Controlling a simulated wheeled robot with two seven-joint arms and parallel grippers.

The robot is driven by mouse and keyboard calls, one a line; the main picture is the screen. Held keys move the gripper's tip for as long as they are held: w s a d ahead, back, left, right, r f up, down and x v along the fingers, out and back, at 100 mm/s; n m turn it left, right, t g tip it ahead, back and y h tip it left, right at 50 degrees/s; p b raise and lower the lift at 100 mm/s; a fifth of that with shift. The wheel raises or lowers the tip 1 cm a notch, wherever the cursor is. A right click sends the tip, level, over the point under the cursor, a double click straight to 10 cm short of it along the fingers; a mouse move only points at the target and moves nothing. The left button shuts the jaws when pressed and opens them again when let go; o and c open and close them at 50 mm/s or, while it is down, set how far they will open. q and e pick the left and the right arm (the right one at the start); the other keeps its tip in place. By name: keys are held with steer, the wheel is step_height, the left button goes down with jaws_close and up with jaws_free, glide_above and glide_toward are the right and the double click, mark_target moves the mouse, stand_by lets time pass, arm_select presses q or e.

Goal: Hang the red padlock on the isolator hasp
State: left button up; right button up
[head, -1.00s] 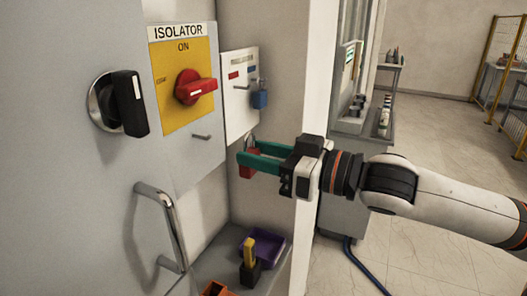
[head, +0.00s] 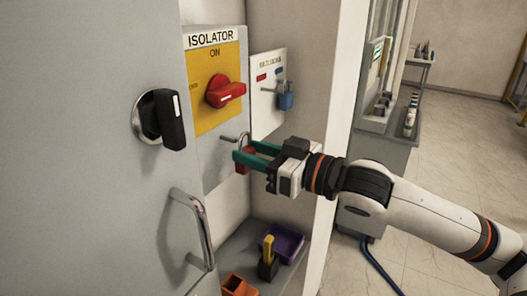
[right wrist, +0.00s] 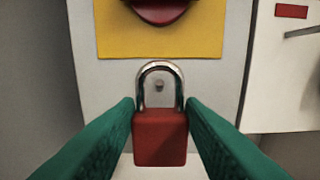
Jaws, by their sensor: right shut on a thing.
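My right gripper (head: 246,156) is shut on the red padlock (head: 243,162), with one green finger on each side of its body. In the right wrist view the padlock (right wrist: 160,137) is upright, its silver shackle (right wrist: 160,72) pointing up. The isolator hasp (head: 234,138) is a small metal peg below the red isolator knob (head: 225,92). In the right wrist view the hasp's end (right wrist: 159,86) shows inside the shackle loop; I cannot tell whether the shackle is around it or only in front of it. My left gripper is not in view.
A white board (head: 268,95) with a blue padlock (head: 285,99) is to the right of the isolator. A shelf below holds a purple tray (head: 287,243), a black-and-yellow item (head: 268,262) and an orange bin (head: 238,286). A door handle (head: 199,228) is at left.

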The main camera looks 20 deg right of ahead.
steer(key=shift+x, duration=1.05)
steer(key=shift+w+a+f+p, duration=0.35)
steer(key=shift+w+f+p, duration=0.05)
steer(key=shift+f, duration=0.1)
steer(key=o, duration=1.1)
steer(key=shift+d+f, duration=0.1)
